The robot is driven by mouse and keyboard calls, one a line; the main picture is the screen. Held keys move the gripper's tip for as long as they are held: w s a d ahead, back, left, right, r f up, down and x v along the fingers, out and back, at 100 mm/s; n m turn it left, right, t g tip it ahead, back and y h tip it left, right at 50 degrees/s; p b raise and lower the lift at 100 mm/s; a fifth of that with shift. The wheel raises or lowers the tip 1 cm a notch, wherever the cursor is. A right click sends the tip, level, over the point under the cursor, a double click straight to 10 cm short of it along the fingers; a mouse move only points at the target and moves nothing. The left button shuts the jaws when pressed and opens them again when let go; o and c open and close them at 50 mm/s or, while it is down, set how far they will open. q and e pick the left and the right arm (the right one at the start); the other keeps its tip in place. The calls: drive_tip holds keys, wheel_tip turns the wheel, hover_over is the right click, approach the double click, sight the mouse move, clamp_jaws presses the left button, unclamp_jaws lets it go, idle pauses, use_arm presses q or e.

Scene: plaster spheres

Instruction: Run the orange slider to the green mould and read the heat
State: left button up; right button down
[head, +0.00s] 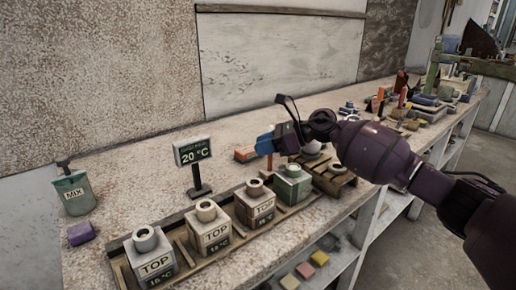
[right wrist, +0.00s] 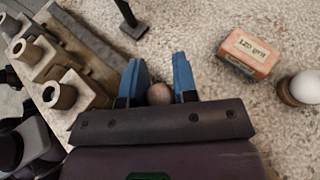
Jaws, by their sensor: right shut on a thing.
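The green mould (head: 292,183) stands at the right end of a row of moulds in a wooden rack (head: 222,238). A dark display (head: 192,151) on a post reads 20 °C behind the row. My right gripper (head: 268,145) is over the bench just behind the green mould. In the right wrist view its blue fingers (right wrist: 159,82) are on either side of a small round brownish thing (right wrist: 159,94). I cannot tell whether this is part of the orange slider, which I cannot make out clearly. My left gripper is not in view.
An orange-red grit box (right wrist: 248,50) and a white ball (right wrist: 305,87) lie to the right in the right wrist view. A green MIX jug (head: 73,193) and a purple block (head: 81,233) are at the left. Clutter fills the bench's far right. Bench behind the rack is mostly clear.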

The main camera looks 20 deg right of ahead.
drive_tip(key=shift+f, duration=0.1)
drive_tip(key=c, duration=0.9)
unclamp_jaws()
drive_tip(key=shift+s+d+r, duration=0.25)
drive_tip(key=shift+d+r, duration=0.1)
drive_tip(key=shift+d, duration=0.1)
drive_tip(key=p+v, duration=0.1)
drive_tip(key=v, duration=0.8)
drive_tip(key=shift+s+d+r, duration=0.15)
drive_tip(key=shift+d, duration=0.1)
